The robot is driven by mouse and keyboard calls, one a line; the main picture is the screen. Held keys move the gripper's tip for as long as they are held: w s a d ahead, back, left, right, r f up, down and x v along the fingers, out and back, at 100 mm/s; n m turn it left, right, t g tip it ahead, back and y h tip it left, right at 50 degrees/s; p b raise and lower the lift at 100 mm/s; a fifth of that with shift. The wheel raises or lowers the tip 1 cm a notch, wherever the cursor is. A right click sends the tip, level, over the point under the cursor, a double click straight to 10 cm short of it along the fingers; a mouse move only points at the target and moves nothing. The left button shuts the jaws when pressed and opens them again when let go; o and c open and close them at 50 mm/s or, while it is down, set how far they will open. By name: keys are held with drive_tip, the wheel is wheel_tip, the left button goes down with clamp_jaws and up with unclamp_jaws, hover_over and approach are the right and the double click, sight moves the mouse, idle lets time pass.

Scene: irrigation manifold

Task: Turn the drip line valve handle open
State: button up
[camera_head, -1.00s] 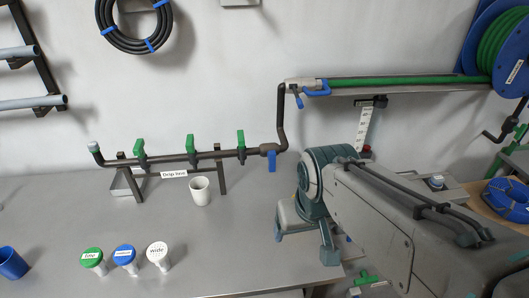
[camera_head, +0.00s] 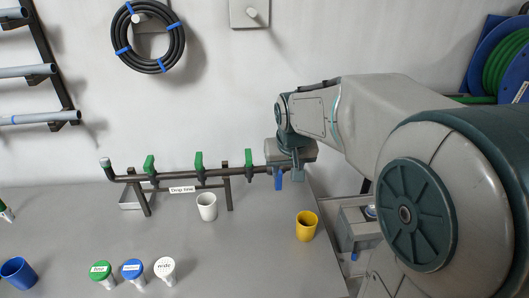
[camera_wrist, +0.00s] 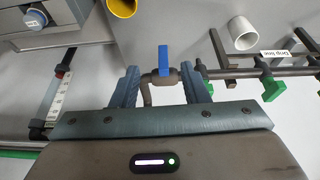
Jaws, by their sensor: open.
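The blue valve handle (camera_head: 278,180) hangs down from the right end of the dark pipe (camera_head: 215,174) labelled "Drip line". My gripper (camera_head: 287,168) is at that end of the pipe, in front of the valve, and partly covers it. In the wrist view my gripper (camera_wrist: 162,88) is open, with one finger on each side of the valve. The blue handle (camera_wrist: 163,58) shows between and just beyond the fingertips. I see no clear contact. Three green handles (camera_head: 199,162) stand upright along the pipe to the left.
A white cup (camera_head: 207,206) stands under the pipe and a yellow cup (camera_head: 307,226) stands right of it. A blue cup (camera_head: 18,271) and three labelled round-topped pieces (camera_head: 133,270) are at the front left. The middle of the grey bench (camera_head: 235,255) is clear.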

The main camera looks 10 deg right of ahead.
drive_tip(key=w, duration=0.5)
drive_tip(key=x, duration=0.4)
drive_tip(key=p+x, duration=0.1)
drive_tip(key=x, duration=0.4)
drive_tip(key=p+x, duration=0.1)
drive_tip(key=x, duration=0.3)
drive_tip(key=shift+w+f, duration=0.25)
drive_tip(key=shift+w, duration=0.15)
clamp_jaws()
